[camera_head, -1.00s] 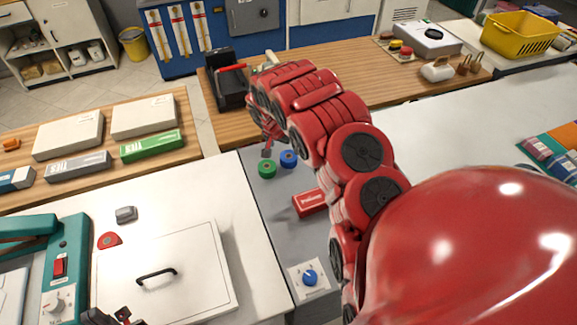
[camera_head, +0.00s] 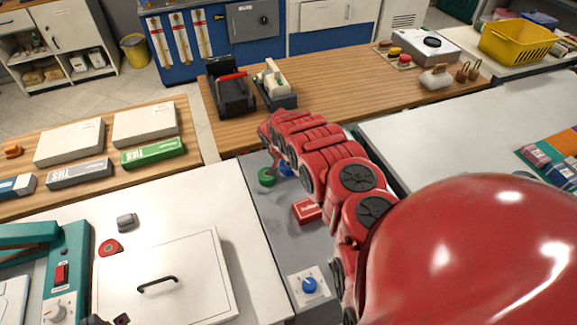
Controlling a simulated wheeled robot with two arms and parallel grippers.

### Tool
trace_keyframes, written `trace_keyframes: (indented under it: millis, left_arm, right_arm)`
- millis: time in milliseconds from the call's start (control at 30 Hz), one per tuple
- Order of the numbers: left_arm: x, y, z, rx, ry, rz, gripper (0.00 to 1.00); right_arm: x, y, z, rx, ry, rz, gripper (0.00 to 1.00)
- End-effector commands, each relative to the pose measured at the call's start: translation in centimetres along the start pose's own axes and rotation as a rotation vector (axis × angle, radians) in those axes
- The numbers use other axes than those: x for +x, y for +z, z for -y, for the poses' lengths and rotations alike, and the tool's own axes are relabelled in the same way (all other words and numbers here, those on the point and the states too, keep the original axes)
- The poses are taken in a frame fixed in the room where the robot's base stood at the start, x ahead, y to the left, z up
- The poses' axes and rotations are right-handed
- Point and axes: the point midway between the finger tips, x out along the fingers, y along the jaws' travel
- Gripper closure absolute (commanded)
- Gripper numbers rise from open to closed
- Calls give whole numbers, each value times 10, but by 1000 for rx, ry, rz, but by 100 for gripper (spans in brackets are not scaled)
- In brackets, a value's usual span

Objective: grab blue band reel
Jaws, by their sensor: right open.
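The blue band reel (camera_head: 286,170) sits on the grey counter strip, partly hidden behind my right arm. A green reel (camera_head: 267,177) stands just left of it. My right arm reaches in from the lower right, and its gripper (camera_head: 275,160) is open close to the two reels, largely covered by the red wrist. I cannot tell whether it touches the blue reel. Only a small dark part of my left gripper (camera_head: 120,319) shows at the bottom edge, beside the white lid; its jaws cannot be made out.
A red box (camera_head: 307,211) lies on the strip in front of the reels, with a blue knob (camera_head: 309,285) nearer. A white lid with a black handle (camera_head: 158,285) is at left. Tape dispensers (camera_head: 232,98) stand on the wooden counter behind.

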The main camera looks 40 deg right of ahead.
Motion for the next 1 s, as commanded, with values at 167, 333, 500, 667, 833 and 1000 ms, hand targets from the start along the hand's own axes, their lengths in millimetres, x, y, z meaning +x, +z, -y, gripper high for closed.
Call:
trace_keyframes:
  millis: [167, 333, 500, 667, 833, 1000]
  left_arm:
    - [0, 0, 0, 0, 0, 0, 100]
    - [0, 0, 0, 0, 0, 0, 100]
    - [0, 0, 0, 0, 0, 0, 100]
    - [0, 0, 0, 0, 0, 0, 100]
    - [0, 0, 0, 0, 0, 0, 100]
    - [-2, 0, 0, 0, 0, 0, 100]
  right_arm:
    - [0, 0, 0, 0, 0, 0, 0]
    - [0, 0, 0, 0, 0, 0, 27]
    - [0, 0, 0, 0, 0, 0, 58]
    - [0, 0, 0, 0, 0, 0, 79]
    - [0, 0, 0, 0, 0, 0, 79]
    - [-4, -3, 1, 0, -1, -2, 79]
